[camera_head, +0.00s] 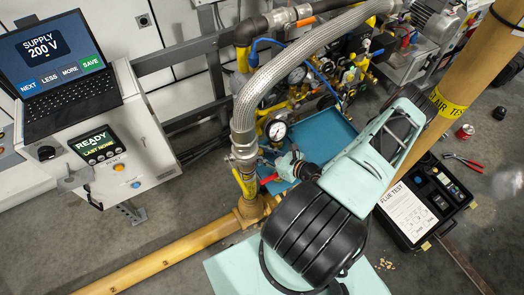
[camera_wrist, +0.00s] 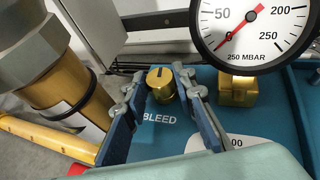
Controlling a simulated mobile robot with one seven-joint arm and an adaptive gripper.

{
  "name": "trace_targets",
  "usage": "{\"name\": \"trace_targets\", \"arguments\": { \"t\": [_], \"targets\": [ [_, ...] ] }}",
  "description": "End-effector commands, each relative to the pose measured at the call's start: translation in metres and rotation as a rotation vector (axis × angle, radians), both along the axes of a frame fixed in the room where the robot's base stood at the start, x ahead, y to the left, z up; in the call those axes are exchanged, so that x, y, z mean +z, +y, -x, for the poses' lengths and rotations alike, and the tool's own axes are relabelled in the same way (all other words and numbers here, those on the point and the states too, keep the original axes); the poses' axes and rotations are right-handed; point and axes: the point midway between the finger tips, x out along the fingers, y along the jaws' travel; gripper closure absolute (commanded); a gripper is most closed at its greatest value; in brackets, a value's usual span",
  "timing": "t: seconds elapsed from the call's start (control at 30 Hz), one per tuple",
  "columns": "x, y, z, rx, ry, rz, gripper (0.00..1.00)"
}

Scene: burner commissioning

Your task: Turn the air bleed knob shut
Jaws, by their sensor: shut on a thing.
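The air bleed knob (camera_wrist: 163,86) is a small brass knob with a dark mark on its top, on a blue panel (camera_wrist: 205,80) lettered BLEED. In the wrist view my gripper (camera_wrist: 160,77) has one finger on each side of the knob and is shut on it. In the head view my gripper (camera_head: 291,165) reaches in beside the yellow pipework, below a round gauge (camera_head: 276,130). There the knob is hidden behind my gripper and the pipes.
The pressure gauge (camera_wrist: 262,30), marked in MBAR, stands right of the knob with its red needle near zero. A thick brass fitting (camera_wrist: 45,60) and yellow pipe stand close on the left. A braided hose (camera_head: 268,85) arches above. A laptop (camera_head: 62,60) shows SUPPLY 200 V.

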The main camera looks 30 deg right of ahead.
Motion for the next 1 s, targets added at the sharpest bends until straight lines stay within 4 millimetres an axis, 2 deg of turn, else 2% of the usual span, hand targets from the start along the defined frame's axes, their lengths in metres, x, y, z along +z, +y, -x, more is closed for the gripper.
{"name": "trace_targets", "arguments": {
  "t": [0.23,0.57,0.6,0.73,0.77,1.0],
  "targets": [
    [0.0021,0.0019,0.0006,-0.113,0.002,-0.003,1.00],
    [0.0000,0.0017,0.0007,-0.123,0.002,-0.001,1.00],
    [0.0000,0.0017,0.0007,-0.123,0.002,-0.001,0.74],
    [0.0000,0.0017,0.0008,-0.122,0.002,-0.001,0.60],
    [0.0000,0.0017,0.0008,-0.122,0.002,-0.001,0.57],
    [0.0000,0.0016,0.0009,-0.121,0.002,0.000,0.57]
  ]
}}
